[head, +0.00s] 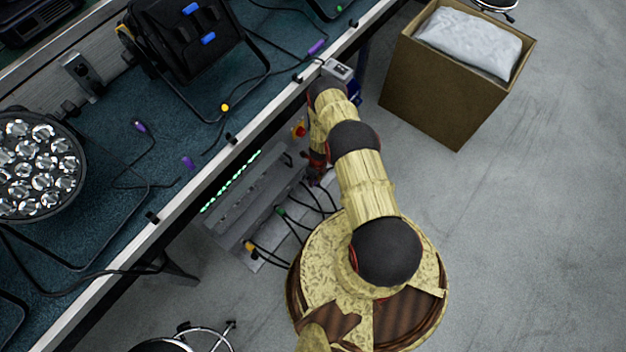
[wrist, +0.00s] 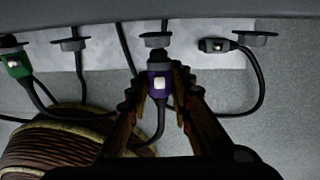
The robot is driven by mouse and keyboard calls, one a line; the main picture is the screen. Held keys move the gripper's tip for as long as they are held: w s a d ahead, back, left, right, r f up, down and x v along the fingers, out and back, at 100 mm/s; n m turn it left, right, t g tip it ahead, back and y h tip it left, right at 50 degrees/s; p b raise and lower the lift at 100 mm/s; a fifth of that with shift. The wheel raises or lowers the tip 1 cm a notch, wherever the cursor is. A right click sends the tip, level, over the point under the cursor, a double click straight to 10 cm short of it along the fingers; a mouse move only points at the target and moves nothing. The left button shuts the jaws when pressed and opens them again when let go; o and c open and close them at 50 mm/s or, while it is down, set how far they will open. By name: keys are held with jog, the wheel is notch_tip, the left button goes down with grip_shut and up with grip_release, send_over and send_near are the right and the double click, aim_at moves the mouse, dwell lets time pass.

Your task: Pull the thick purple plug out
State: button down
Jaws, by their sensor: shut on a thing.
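The thick purple plug (wrist: 158,84) is in the middle of the wrist view, with a white patch on its face and a black cable curving down from it. My gripper (wrist: 158,74) is shut on it, one finger on each side. The plug's dark nose points up at a socket with a round black cap (wrist: 156,40). I cannot tell how far the nose sits in the socket. In the head view my gripper (head: 317,166) is low beside the grey power unit (head: 250,205) under the table, and the plug is mostly hidden by my arm.
A green plug (wrist: 18,65) is at the left and a black plug (wrist: 214,46) at the right, with cables hanging close by. Above the unit is the table edge (head: 205,174). Other purple connectors (head: 140,126) lie on the table. A cardboard box (head: 430,95) stands right.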

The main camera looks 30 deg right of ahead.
aim_at(320, 186)
jog(key=shift+s+d+p, duration=0.2)
jog(key=shift+s+p, duration=0.5)
jog(key=shift+p, duration=0.05)
jog(key=shift+s, duration=0.1)
dwell(0.5)
jog(key=shift+s+d+r+p, duration=0.1)
jog(key=shift+s+d+p, duration=0.1)
jog(key=shift+s+p, duration=0.35)
jog(key=shift+s+d+r+p, duration=0.15)
jog(key=shift+s+p, duration=0.15)
jog(key=shift+p, duration=0.4)
jog(key=a+f+n, duration=0.2)
jog(key=a+n, duration=1.5)
jog(key=n, duration=0.1)
jog(key=shift+h, duration=0.4)
jog(key=f+b, duration=0.1)
jog(key=b, duration=0.1)
jog(key=f+b, duration=0.4)
jog(key=shift+d+f, duration=0.2)
jog(key=shift+d, duration=0.1)
notch_tip(320, 186, down, 2)
jog(key=shift+f+b, duration=0.25)
jog(key=shift+b, duration=0.45)
jog(key=shift+f, duration=1.45)
